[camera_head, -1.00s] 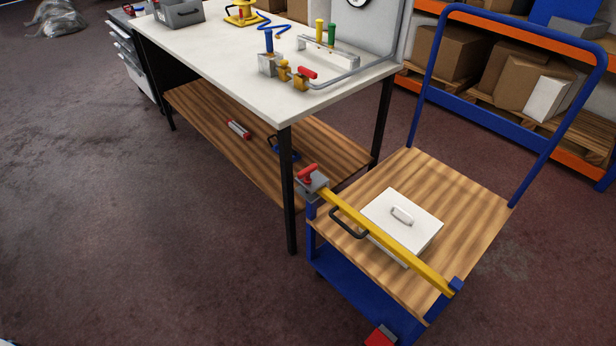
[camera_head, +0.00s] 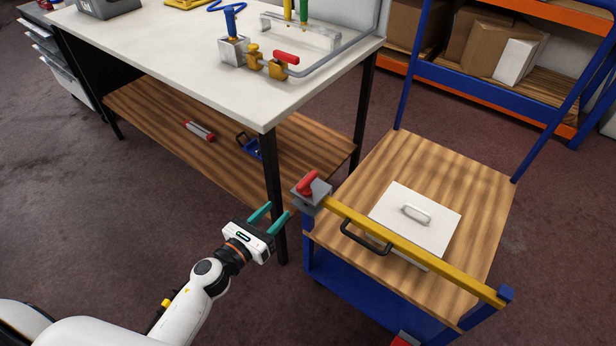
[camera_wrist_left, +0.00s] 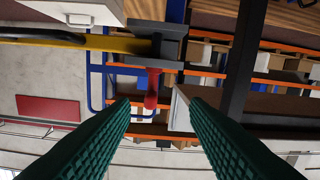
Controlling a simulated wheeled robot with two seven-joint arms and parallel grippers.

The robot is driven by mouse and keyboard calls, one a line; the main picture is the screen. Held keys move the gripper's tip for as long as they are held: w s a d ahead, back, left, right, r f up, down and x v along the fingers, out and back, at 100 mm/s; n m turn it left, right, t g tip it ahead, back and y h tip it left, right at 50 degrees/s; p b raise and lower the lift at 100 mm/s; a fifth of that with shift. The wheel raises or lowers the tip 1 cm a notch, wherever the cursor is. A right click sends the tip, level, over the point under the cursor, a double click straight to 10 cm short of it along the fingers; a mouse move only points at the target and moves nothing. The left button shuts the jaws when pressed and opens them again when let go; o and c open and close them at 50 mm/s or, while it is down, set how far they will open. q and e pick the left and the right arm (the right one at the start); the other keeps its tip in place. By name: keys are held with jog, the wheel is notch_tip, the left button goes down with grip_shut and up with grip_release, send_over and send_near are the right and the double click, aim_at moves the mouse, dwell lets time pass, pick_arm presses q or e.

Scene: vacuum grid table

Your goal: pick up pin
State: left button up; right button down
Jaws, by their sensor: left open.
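A red-handled pin (camera_head: 307,183) sits in a grey block (camera_head: 311,194) at the left end of the yellow bar (camera_head: 420,254) across the cart. My left gripper (camera_head: 278,211) is open and empty, to the left of the pin and apart from it, near the table's front leg. In the left wrist view the red pin (camera_wrist_left: 152,88) lies ahead between the green fingertips, hanging from the grey block (camera_wrist_left: 160,45). Other upright pins stand on the table: a blue one (camera_head: 230,22), a yellow one and a green one (camera_head: 303,12). My right gripper is not in view.
The cart (camera_head: 370,165) bears a white lidded box (camera_head: 440,205); a black handle (camera_head: 362,238) sticks out from the bar. The white-topped table (camera_head: 160,55) has a black leg (camera_head: 273,180) close to my gripper. A red-and-white tube (camera_head: 198,131) lies on its lower shelf.

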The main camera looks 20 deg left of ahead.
aim_at(298, 190)
pick_arm(q)
jog(key=shift+m, duration=0.7)
jog(key=w+d, duration=0.1)
jog(key=w, duration=0.1)
jog(key=w+d+r+p, duration=0.1)
jog(key=w, duration=0.3)
jog(key=shift+w+d+r, duration=0.1)
jog(key=shift+d+r, duration=0.25)
jog(key=shift+d, duration=0.05)
jog(key=x, duration=0.3)
jog(key=p+x, duration=0.1)
jog(key=shift+w+d+r, duration=0.25)
jog(key=shift+d, duration=0.1)
jog(key=shift+w+d, duration=0.15)
jog(key=shift+w, duration=0.3)
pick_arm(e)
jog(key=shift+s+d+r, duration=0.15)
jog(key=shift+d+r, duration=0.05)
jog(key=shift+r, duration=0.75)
pick_arm(q)
jog(key=c, duration=0.9)
grip_shut()
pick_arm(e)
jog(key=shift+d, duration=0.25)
